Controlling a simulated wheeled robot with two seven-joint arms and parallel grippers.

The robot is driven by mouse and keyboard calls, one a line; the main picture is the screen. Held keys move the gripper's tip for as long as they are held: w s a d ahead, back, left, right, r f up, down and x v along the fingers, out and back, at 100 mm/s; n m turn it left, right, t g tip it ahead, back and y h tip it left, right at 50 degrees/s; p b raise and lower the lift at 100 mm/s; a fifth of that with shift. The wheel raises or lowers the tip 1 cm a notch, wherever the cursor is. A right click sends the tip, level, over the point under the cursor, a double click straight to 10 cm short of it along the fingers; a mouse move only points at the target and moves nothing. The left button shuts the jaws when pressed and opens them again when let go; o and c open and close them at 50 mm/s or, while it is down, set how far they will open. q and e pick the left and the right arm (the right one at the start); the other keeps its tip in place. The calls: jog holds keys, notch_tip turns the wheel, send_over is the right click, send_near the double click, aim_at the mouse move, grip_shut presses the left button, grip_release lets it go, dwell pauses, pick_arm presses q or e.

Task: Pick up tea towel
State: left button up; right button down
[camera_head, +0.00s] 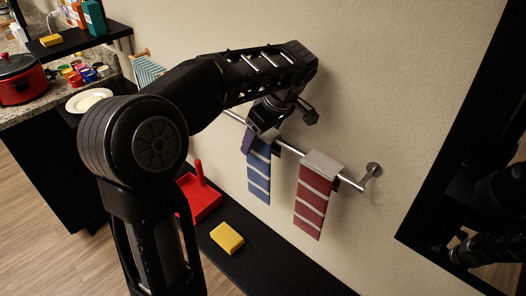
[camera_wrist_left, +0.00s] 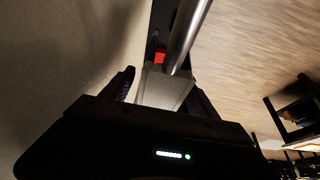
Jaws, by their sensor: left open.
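A blue tea towel with pale stripes (camera_head: 259,178) hangs over a metal wall rail (camera_head: 233,117). A red striped tea towel (camera_head: 309,203) hangs over the same rail to its right. My left gripper (camera_head: 263,136) is at the top of the blue towel, hiding its upper fold. In the left wrist view my left gripper (camera_wrist_left: 164,92) is open, with a pale grey flat piece (camera_wrist_left: 163,88), likely the towel's top, between its fingers. Whether the fingers touch it I cannot tell. My right gripper is not clearly visible.
Below the rail a black bench (camera_head: 275,272) holds a yellow block (camera_head: 227,238) and a red dustpan (camera_head: 203,203). At left a counter carries a red pot (camera_head: 20,80) and a white plate (camera_head: 89,100). A black frame (camera_head: 446,165) stands at right.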

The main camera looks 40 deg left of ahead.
pick_arm(q)
jog(key=shift+c, duration=0.2)
jog(key=c, duration=1.5)
jog(key=shift+o, duration=0.2)
